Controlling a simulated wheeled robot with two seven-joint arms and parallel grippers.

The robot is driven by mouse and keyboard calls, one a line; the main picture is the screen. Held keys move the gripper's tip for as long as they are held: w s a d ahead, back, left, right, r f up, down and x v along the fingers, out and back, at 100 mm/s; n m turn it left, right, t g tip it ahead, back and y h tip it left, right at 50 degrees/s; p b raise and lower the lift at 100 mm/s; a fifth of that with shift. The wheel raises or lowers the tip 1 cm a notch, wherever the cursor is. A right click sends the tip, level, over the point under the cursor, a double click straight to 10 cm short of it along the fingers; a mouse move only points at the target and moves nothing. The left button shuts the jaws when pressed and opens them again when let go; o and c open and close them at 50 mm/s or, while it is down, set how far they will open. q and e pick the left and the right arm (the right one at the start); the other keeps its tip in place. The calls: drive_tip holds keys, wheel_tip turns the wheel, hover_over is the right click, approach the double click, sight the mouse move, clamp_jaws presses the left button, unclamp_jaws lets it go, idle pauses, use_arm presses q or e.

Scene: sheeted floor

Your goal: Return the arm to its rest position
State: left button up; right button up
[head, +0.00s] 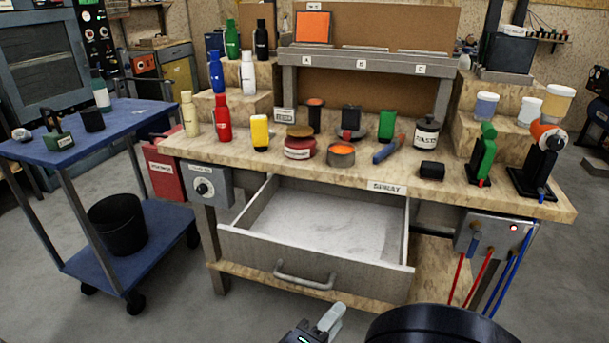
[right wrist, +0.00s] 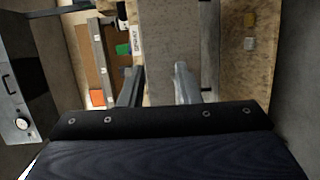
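My right gripper (head: 328,322) shows at the bottom of the head view, in front of the open drawer and below its handle. In the right wrist view its two fingers (right wrist: 157,78) stand apart with nothing between them. The gripper appears clear of the drawer handle, and I see no contact. Part of my right arm, dark and rounded, fills the bottom edge of the head view. My left arm and left gripper are not in view.
The workbench (head: 350,170) carries several bottles, cans and tools. Its drawer (head: 320,262) is pulled out and looks empty, with a metal handle (head: 304,277). A blue cart (head: 100,135) stands at the left. Red and blue hoses (head: 480,275) hang at the right.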

drive_tip(key=s+d+f+m+g+y, duration=0.3)
drive_tip(key=s+d+m+g+y, duration=0.15)
drive_tip(key=d+g, duration=0.3)
drive_tip(key=s+d+f+m+g+y, duration=0.25)
drive_tip(key=s+d+g, duration=0.3)
drive_tip(key=d, duration=0.35)
wheel_tip(320, 180, up, 26)
drive_tip(key=s+m+t+y+p, duration=0.2)
drive_tip(key=m+t+y+p, duration=0.3)
drive_tip(key=p, duration=1.5)
drive_tip(key=shift+a+m+y+p, duration=0.3)
drive_tip(key=shift+y+p, duration=0.1)
drive_tip(key=shift+y, duration=0.4)
